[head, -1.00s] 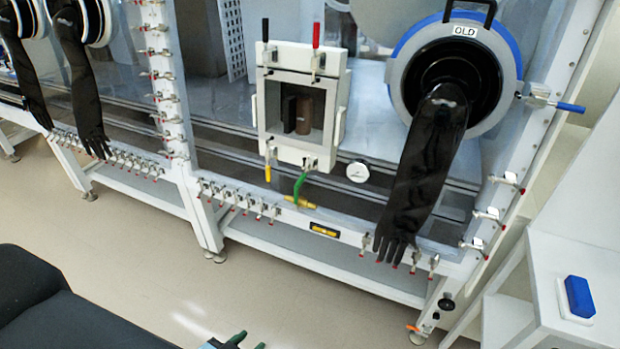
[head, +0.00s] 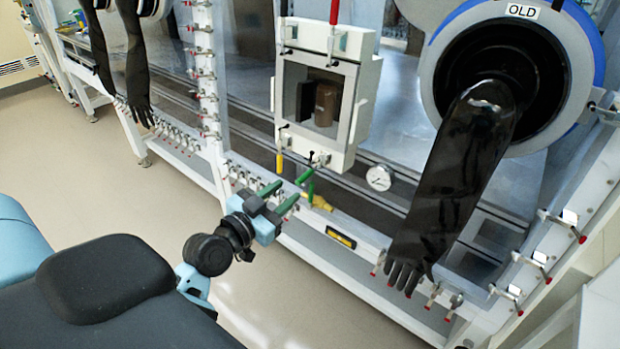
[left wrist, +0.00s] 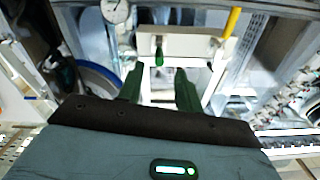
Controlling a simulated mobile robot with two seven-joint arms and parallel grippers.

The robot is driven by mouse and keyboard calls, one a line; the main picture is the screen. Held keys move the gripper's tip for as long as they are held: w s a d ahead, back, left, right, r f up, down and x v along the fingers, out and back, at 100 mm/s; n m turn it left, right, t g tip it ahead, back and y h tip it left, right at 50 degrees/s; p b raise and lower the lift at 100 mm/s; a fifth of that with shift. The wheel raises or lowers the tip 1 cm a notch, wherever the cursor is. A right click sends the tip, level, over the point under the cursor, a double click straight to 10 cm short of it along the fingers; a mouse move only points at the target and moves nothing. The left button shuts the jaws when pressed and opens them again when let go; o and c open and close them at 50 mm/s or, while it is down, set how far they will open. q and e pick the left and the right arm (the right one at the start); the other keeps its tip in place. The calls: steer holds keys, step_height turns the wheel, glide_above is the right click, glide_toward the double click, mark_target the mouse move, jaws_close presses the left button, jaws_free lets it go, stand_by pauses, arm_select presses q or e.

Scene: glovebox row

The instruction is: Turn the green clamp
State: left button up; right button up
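The green clamp (head: 305,177) is at the lower edge of the small square hatch on the glovebox front, its green handle sticking out and down. In the left wrist view the green handle (left wrist: 158,56) shows ahead, in line with the gap between the fingers. My left gripper (head: 284,193) is open, its two green fingers pointing at the hatch's lower edge, just short of the clamp. In the left wrist view both fingers (left wrist: 159,72) are apart with nothing between them. I cannot tell the exact distance to the handle. My right gripper is not in view.
A yellow-handled clamp (head: 279,163) hangs left of the green one, and red (head: 334,12) and black handles are above. A round gauge (head: 379,177) and brass valve (head: 320,202) are close by. A black glove (head: 450,180) hangs to the right. Open floor lies left.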

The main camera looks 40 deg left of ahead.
mark_target(310, 173)
arm_select(q)
steer(key=shift+w+d+p, duration=0.15)
steer(key=shift+w+p, duration=0.05)
steer(key=shift+w, duration=1.75)
steer(key=shift+w+d+p, duration=0.15)
steer(key=shift+w+p, duration=0.05)
steer(key=shift+w, duration=1.7)
jaws_close()
